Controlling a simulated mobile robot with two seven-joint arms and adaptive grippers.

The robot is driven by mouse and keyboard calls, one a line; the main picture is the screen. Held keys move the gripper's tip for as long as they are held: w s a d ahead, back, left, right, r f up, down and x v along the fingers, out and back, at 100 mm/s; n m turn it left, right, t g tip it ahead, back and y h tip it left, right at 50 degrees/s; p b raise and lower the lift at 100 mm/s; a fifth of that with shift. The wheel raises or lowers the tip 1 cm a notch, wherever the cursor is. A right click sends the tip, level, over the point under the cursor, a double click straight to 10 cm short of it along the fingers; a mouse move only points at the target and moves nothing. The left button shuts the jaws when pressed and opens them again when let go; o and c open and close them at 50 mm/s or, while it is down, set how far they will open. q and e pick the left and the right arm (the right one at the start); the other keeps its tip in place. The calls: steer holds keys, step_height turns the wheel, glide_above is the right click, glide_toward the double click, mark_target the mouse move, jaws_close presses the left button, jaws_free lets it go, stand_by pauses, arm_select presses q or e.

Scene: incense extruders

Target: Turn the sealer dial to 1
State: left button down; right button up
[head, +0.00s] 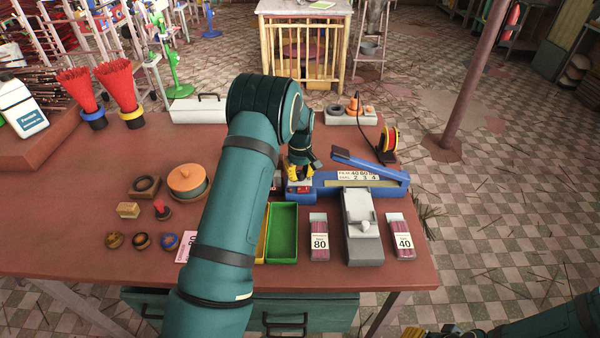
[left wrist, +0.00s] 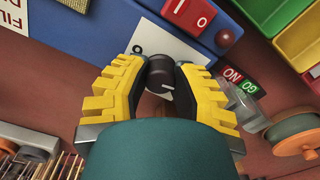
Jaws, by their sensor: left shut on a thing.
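The blue sealer (head: 385,187) lies on the red-brown table with its long arm raised at an angle. In the left wrist view its dial is a dark round knob (left wrist: 161,72) with a white pointer line, on a white plate (left wrist: 152,38) where a 0 shows; the other marks are hidden. My left gripper (head: 299,173) is at the sealer's left end. Its yellow fingers close on the dial from both sides, also in the left wrist view. My right gripper (head: 442,332) shows only partly at the bottom edge, away from the table; its jaws are unclear.
A red rocker switch (left wrist: 188,14) sits on the sealer beside the dial. Green tray (head: 283,232), incense packs (head: 319,240) and a grey device (head: 361,225) stand in front.

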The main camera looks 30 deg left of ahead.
mark_target(300, 172)
stand_by(0.5)
arm_select(q)
steer(key=c, duration=0.7)
jaws_free()
step_height(300, 172, up, 12)
